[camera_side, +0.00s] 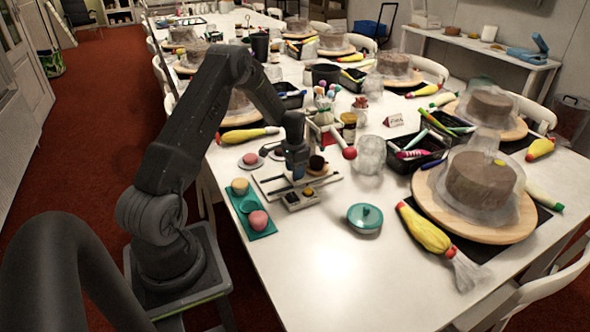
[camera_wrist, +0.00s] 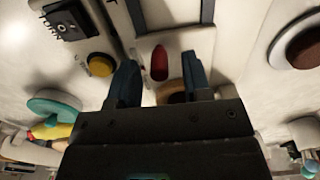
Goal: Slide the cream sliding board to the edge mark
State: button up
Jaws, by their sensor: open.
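My gripper (camera_side: 296,178) points down over a low cream-and-dark sliding fixture (camera_side: 268,183) near the table's left edge. In the wrist view its two dark fingers (camera_wrist: 158,66) are apart, with a cream piece (camera_wrist: 178,42) below and between them that appears to be the sliding board. A red oval part (camera_wrist: 159,63) shows on it between the fingers. Dark strips border the fixture. I cannot tell whether the fingers touch the board. I cannot make out the edge mark for certain.
A control box with a yellow button (camera_side: 308,192) sits in front of the fixture. A teal tray (camera_side: 270,229) with small cakes is left. A teal-lidded pot (camera_side: 364,215), a glass jar (camera_side: 371,155) and a red ball (camera_side: 349,153) stand right. The table front is clear.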

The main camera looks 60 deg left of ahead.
jog(key=shift+r, duration=3.55)
